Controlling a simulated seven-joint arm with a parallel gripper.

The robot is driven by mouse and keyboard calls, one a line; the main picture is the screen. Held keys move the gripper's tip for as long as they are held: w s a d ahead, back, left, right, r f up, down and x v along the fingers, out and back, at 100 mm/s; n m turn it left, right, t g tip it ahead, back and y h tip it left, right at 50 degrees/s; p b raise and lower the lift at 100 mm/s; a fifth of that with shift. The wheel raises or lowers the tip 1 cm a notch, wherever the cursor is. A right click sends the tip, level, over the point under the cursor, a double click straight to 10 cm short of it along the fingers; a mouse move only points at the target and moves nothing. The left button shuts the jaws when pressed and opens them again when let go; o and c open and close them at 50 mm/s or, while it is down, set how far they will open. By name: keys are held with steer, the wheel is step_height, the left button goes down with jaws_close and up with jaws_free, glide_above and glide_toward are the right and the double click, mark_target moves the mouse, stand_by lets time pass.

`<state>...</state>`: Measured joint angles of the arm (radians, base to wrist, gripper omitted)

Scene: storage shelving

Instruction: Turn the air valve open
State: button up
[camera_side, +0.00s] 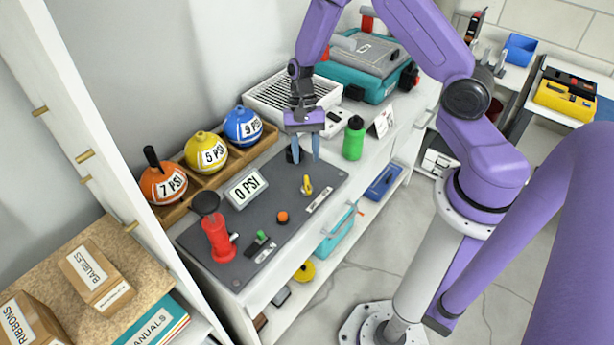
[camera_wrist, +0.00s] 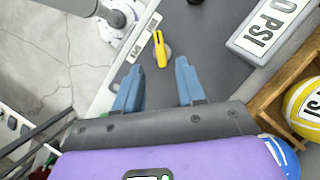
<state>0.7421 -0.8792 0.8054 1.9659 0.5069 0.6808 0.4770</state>
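The air valve is a small yellow lever (camera_side: 307,185) on the dark grey panel, beside a white label plate. In the wrist view the lever (camera_wrist: 160,48) lies just beyond my fingertips, roughly centred between them. My gripper (camera_side: 306,157) has its two blue fingers spread with nothing between them. The fingers point down above the panel, behind the lever in the side view, and do not touch it. In the wrist view my gripper (camera_wrist: 159,72) also shows open. A sign (camera_side: 246,187) on the panel reads 0 PSI.
A red pump (camera_side: 218,238) with a black top stands at the panel's left. An orange knob (camera_side: 283,217) and a green switch (camera_side: 262,237) sit nearby. A green bottle (camera_side: 354,138) stands right of my gripper. Labelled PSI balls, such as the yellow one (camera_side: 206,152), rest in a wooden rack.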

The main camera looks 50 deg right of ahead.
mark_target(307, 183)
steer(key=x, duration=0.7)
jaws_close()
